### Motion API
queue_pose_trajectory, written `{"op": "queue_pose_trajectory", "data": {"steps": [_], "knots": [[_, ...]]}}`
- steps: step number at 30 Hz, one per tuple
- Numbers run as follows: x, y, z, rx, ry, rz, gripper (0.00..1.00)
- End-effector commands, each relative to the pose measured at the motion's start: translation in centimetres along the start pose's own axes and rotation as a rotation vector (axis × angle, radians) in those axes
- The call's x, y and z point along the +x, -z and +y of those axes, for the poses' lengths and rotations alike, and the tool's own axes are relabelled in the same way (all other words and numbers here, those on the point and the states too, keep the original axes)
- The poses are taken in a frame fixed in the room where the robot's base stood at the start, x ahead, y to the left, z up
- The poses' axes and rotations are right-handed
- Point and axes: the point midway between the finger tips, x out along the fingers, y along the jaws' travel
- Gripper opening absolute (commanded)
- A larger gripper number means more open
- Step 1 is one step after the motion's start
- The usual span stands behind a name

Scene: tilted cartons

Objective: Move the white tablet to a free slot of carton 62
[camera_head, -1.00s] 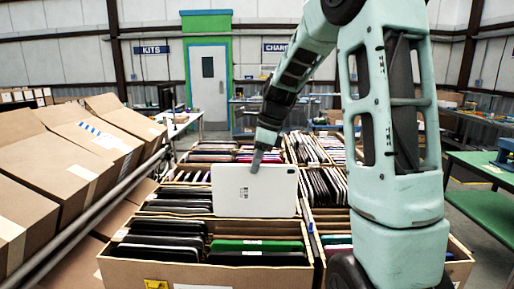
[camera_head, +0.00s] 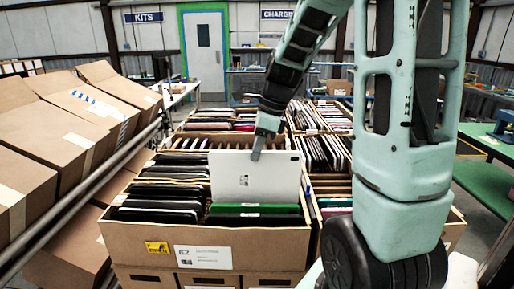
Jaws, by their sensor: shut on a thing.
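The white tablet (camera_head: 240,182) is upright, its broad face with a small dark mark turned to the camera.
More cartons packed with tablets (camera_head: 318,152) lie behind and to the right. Tilted empty-looking brown cartons (camera_head: 45,145) line a rail (camera_head: 110,188) at the left. A green table (camera_head: 487,170) is at the right.

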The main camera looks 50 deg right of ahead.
Motion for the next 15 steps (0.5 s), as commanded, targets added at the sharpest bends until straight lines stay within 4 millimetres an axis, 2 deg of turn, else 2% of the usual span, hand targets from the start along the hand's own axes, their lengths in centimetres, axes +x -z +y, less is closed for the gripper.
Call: {"op": "queue_pose_trajectory", "data": {"steps": [15], "knots": [[3.4, 1.0, 0.0, -0.001, 0.0, 0.0, 0.0]]}}
